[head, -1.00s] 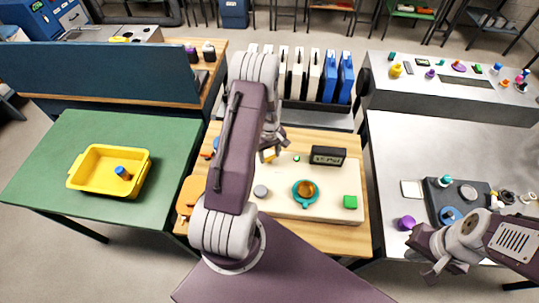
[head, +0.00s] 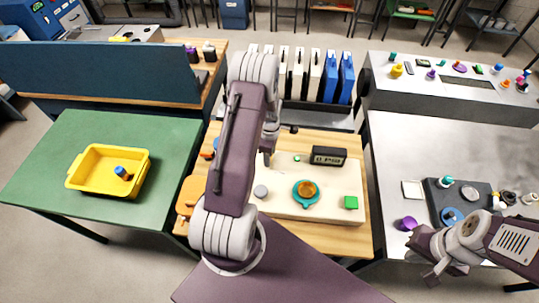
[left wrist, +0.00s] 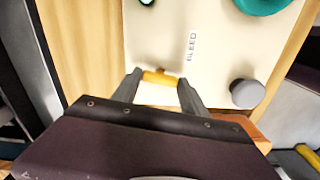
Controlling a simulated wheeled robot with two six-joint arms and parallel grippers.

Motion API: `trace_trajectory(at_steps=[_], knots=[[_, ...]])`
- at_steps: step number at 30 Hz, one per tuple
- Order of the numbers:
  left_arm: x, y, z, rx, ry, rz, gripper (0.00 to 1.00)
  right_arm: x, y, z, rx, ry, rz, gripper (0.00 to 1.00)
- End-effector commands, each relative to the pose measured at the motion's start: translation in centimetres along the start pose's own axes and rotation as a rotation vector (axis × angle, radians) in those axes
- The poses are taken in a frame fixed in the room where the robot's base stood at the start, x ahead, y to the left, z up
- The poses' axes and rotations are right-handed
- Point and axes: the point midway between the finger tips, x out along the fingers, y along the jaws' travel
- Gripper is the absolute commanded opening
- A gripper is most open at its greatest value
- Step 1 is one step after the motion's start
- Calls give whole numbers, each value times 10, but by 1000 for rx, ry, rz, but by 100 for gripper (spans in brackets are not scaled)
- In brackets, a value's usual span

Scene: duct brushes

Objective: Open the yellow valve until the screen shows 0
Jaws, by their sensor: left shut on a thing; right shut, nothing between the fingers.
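The yellow valve (left wrist: 158,77) is a small yellow handle on a cream panel (left wrist: 225,45), near the word BLEED, in the left wrist view. My left gripper (left wrist: 159,86) is shut on the handle. In the head view the handle is hidden behind my left arm and gripper (head: 267,158). The black-framed screen (head: 328,156) stands at the back of the panel and seems to read 0 PSI; its digits are small. My right gripper (head: 432,276) is shut and empty, low at the right by the metal table.
A yellow tray (head: 108,170) stands on the green table at left. A metal table (head: 415,150) with a dark board (head: 458,200) is at right.

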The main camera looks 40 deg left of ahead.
Motion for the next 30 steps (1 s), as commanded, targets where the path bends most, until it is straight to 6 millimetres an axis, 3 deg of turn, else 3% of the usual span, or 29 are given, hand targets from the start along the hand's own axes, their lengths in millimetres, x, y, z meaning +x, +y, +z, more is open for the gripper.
trace_trajectory(at_steps=[23, 24, 26, 30], knots=[[-3, 4, 0, -89, 0, 10, 10, 0, 0, 0, 0, 0, 0, 0], [-3, 4, 0, -89, 0, 11, 59, 0, 0, 0, 0, 0, 0, 0], [-2, 3, 0, -89, 0, 9, 73, 0, 0, 0, 0, 0, 0, 0], [-2, 2, 0, -89, 0, 6, 73, 0, 0, 0, 0, 0, 0, 0]])
